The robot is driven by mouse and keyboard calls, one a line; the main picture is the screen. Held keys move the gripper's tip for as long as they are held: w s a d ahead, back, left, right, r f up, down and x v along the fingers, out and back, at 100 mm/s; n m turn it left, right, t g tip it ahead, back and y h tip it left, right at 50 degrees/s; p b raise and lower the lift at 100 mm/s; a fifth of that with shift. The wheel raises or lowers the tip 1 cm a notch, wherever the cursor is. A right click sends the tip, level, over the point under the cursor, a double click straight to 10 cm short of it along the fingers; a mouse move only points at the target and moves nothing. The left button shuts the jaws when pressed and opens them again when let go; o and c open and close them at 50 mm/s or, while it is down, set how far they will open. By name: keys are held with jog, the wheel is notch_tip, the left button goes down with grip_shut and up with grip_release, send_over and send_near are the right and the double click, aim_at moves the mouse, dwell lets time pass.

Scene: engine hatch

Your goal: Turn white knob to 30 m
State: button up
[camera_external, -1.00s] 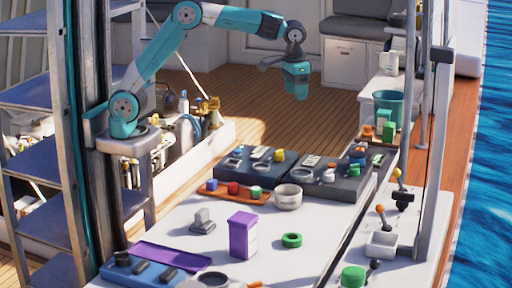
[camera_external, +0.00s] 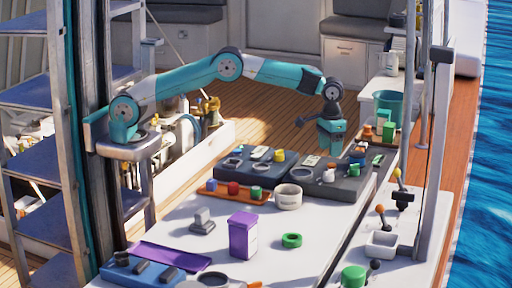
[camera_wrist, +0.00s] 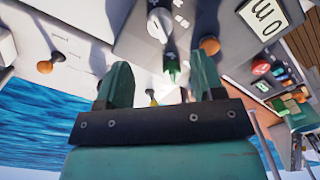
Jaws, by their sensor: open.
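The white knob (camera_external: 328,176) is on the right dark panel (camera_external: 318,187). In the wrist view the white knob (camera_wrist: 158,22) is near the top centre, beyond my fingertips. A pale label with "m" and a round character (camera_wrist: 264,18), partly cut off, shows at the top right. The knob's pointer setting is too small to read. My gripper (camera_external: 330,153) hangs above the panel's back part, apart from the knob. In the wrist view my gripper (camera_wrist: 161,80) has its two teal fingers spread, with nothing held between them.
A green knob (camera_external: 355,170) is right of the white one. A second dark panel (camera_external: 250,172) lies to the left. A grey post (camera_external: 435,150) rises at the right.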

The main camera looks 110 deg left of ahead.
aim_at(329, 172)
notch_tip(329, 172, down, 9)
jog(key=shift+r+p, duration=0.1)
jog(key=shift+p, duration=0.7)
jog(key=c, duration=0.9)
